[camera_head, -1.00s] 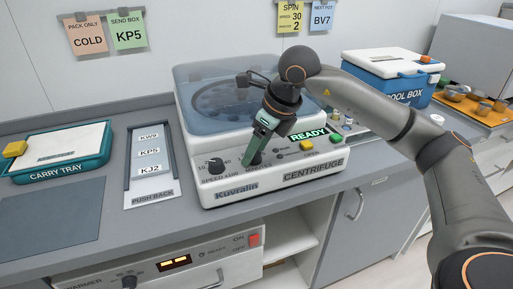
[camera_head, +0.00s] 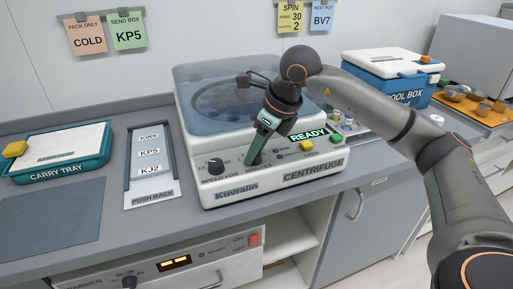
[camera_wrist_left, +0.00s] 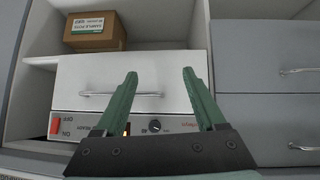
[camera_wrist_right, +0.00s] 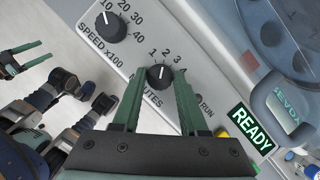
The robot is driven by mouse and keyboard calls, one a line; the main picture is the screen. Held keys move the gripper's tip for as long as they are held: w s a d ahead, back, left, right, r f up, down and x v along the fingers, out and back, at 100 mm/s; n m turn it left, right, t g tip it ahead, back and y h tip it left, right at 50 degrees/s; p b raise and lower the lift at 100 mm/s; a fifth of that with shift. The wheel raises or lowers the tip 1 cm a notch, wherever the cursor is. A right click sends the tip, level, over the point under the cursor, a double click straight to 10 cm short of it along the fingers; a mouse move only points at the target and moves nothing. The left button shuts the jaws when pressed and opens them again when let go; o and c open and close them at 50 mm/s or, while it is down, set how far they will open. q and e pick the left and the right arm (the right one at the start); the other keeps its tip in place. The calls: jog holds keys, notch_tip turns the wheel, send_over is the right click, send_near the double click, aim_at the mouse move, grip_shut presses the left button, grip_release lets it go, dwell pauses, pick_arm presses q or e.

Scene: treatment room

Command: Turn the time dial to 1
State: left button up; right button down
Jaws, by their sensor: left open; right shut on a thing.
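The centrifuge (camera_head: 300,175) stands on the counter, its front panel facing me. Its time dial, labelled MINUTES, shows in the right wrist view (camera_wrist_right: 160,76) as a black knob with a white pointer line. The line points up toward the 1 and 2 marks; I cannot tell exactly which. My right gripper (camera_head: 255,159) is shut on this dial, with the green fingers on either side of it in the right wrist view. The fingers hide the dial in the head view. My left gripper (camera_wrist_left: 159,74) is open and empty, in front of the warmer drawer (camera_wrist_left: 140,82).
The speed dial (camera_head: 216,166) sits left of the time dial. A yellow button (camera_head: 306,145) and a green READY display (camera_head: 308,134) are to the right.

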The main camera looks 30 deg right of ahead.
jog(key=n+y+p, duration=0.1)
jog(key=n, duration=0.2)
jog(key=shift+w+d+r, duration=0.1)
pick_arm(q)
jog(key=shift+s+a+r, duration=0.1)
jog(key=shift+a+r, duration=0.45)
pick_arm(e)
jog(key=shift+n+g+y, duration=0.3)
jog(key=shift+n+g, duration=0.2)
jog(key=shift+n, duration=0.5)
pick_arm(q)
jog(key=shift+p, duration=0.3)
jog(key=shift+f, duration=0.1)
jog(key=shift+s+d, duration=0.1)
pick_arm(e)
jog(key=shift+c, duration=2.2)
grip_release()
pick_arm(q)
jog(key=shift+s+a+r+p, duration=0.25)
jog(key=shift+a+p, duration=0.1)
jog(key=shift+p, duration=0.25)
pick_arm(e)
jog(key=v, duration=1.2)
jog(key=shift+r, duration=0.15)
